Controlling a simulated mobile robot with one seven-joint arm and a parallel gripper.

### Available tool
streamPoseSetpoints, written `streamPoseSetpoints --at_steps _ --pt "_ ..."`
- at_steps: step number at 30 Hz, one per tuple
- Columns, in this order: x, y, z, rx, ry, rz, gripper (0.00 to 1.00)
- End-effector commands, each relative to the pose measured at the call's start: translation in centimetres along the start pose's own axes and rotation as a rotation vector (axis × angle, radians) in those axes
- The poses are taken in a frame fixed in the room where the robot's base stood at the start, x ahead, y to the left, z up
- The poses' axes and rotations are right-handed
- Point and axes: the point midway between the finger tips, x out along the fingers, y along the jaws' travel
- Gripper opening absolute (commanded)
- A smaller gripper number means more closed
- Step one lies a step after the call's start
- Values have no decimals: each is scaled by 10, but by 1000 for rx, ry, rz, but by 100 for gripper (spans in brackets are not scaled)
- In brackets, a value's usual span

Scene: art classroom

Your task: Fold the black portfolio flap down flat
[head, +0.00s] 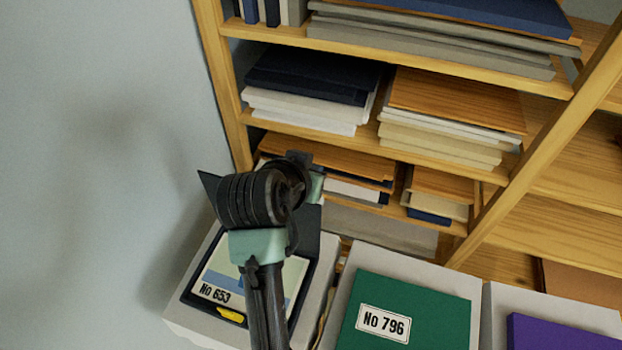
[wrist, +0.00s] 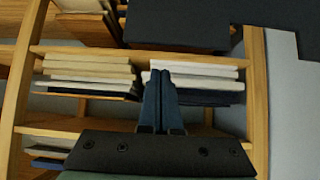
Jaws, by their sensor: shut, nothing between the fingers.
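The black portfolio (head: 225,268) lies on a grey stand, with a "No 653" label, a pale and blue panel and a small yellow piece on its front. My arm crosses in front and hides part of it. A large dark panel, seemingly the flap, fills the top right of the wrist view (wrist: 200,28). My gripper (wrist: 160,76) is shut and empty, with the panel beyond its fingertips; contact cannot be told. The head view hides the fingertips behind my arm.
A wooden shelf unit (head: 400,133) with stacked boards and books stands close behind the stand. A pale wall (head: 90,150) is at the left. A green "No 796" portfolio (head: 410,310) and a purple one (head: 565,335) lie on stands to the right.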

Motion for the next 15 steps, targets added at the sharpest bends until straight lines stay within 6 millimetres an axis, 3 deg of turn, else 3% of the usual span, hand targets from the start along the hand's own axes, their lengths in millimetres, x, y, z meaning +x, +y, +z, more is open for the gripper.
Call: streamPoseSetpoints --at_steps 5,9,15 --pt "31 1 -1 0 -2 2 0" --pt "15 0 14 -3 0 -2 0" --pt "6 0 27 -2 1 0 0"
